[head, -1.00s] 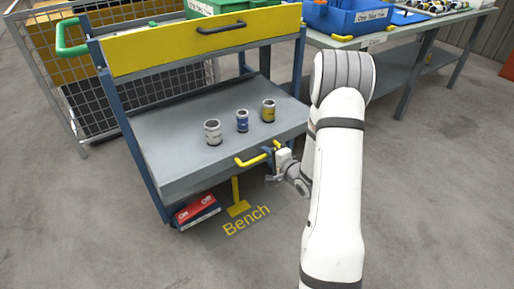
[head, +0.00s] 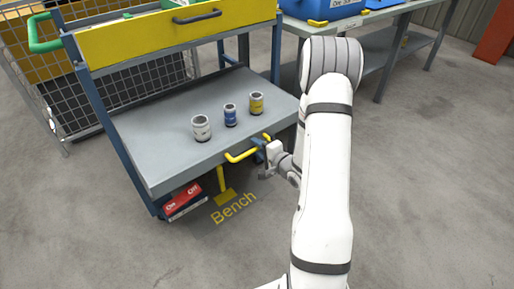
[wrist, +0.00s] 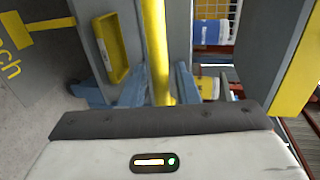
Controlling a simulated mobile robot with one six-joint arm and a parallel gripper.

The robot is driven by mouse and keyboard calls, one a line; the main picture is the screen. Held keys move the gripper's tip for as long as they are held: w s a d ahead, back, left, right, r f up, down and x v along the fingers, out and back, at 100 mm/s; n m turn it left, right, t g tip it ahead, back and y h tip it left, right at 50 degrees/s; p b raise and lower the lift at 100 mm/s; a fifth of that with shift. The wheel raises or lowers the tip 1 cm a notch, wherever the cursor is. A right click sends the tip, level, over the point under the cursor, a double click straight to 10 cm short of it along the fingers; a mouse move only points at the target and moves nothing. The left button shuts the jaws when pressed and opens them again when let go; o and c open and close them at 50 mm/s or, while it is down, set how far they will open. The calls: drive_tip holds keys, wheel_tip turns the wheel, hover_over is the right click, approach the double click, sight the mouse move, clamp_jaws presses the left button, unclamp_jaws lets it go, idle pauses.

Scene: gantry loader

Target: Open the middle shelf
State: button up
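The middle shelf (head: 160,135) is a grey tray in a blue-framed cart, with a yellow handle (head: 240,155) on its front edge. A white, a blue and a yellow can stand on it. My gripper (head: 258,153) is at the right end of this handle. In the wrist view the handle bar (wrist: 157,45) runs between my blue fingers (wrist: 160,88), which sit close on both sides with no clear gap. The shelf's grey front (wrist: 182,35) is just beyond. My fingertips are partly hidden. How far the shelf is out cannot be told.
The cart's yellow top drawer (head: 180,35) is above. Red boxes (head: 182,200) lie low in the cart, beside a yellow lower handle (head: 223,185). A workbench (head: 375,60) with blue bins stands behind right. A wire cage (head: 60,120) is at left. The front floor is clear.

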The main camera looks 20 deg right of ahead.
drive_tip(key=shift+o, duration=0.3)
drive_tip(key=p+v, duration=0.2)
drive_tip(key=v, duration=0.5)
drive_tip(key=shift+s, duration=0.4)
drive_tip(key=shift+d+r, duration=0.1)
drive_tip(key=shift+r, duration=0.05)
wheel_tip(320, 180, up, 25)
drive_tip(key=s+a+n+g+h+p, duration=0.1)
drive_tip(key=n+g+h+p, duration=0.6)
drive_tip(key=p, duration=0.8)
drive_tip(key=s+a+r+n+g+y+p, duration=0.1)
drive_tip(key=s+a+r+n+g+p, duration=0.1)
drive_tip(key=s+a+r+p, duration=0.3)
drive_tip(key=s+a+r+n+g+y+p, duration=0.1)
drive_tip(key=s+a+r+n+g+p, duration=0.2)
drive_tip(key=s+r, duration=1.1)
drive_tip(key=a+r+n+p, duration=0.1)
drive_tip(key=a+n+p, duration=0.1)
drive_tip(key=a+p, duration=0.1)
drive_tip(key=shift+a+n+p, duration=0.3)
drive_tip(key=shift+a, duration=0.05)
